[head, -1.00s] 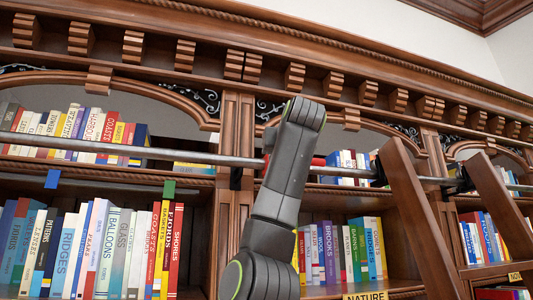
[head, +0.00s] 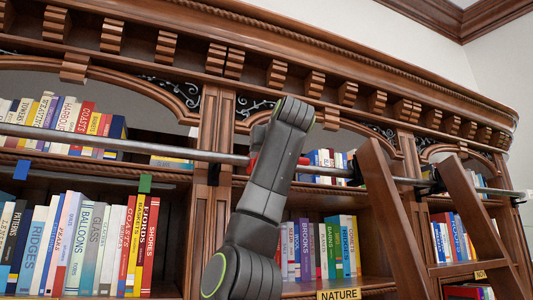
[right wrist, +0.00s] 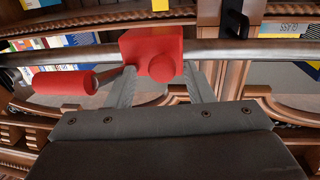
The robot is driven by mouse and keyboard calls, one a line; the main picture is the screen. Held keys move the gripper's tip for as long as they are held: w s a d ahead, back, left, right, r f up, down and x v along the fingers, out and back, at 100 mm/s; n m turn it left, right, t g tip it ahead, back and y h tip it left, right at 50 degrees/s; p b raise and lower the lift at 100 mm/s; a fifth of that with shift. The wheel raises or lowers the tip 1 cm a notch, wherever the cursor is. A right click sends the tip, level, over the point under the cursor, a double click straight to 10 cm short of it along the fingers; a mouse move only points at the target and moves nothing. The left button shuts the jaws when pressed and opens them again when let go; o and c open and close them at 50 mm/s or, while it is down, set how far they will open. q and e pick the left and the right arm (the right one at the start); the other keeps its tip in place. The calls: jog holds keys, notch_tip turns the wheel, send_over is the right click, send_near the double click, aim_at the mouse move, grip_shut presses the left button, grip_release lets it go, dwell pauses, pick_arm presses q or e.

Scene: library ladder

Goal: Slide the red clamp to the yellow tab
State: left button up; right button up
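The red clamp (head: 252,162) sits on the grey rail in the head view, mostly hidden behind my right arm. In the right wrist view, the clamp's red block (right wrist: 150,50) is around the rail, with a red handle (right wrist: 64,82) sticking out to the left. My right gripper (right wrist: 160,78) has a finger at each side of the block and appears closed on it. A yellow tab (right wrist: 160,5) shows at the top edge of the right wrist view, almost in line with the block. I cannot see the yellow tab in the head view. My left gripper is out of view.
The rail (head: 120,144) runs along the bookcase. A black bracket (right wrist: 234,18) holds it beside the clamp. A blue tab (head: 21,170) and a green tab (head: 145,184) are at the left. A wooden ladder (head: 390,220) stands at the right.

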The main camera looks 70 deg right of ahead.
jog(key=b+v, duration=0.5)
jog(key=v, duration=1.2)
jog(key=shift+s+a+b, duration=0.15)
jog(key=shift+a+b, duration=0.05)
jog(key=shift+b, duration=0.15)
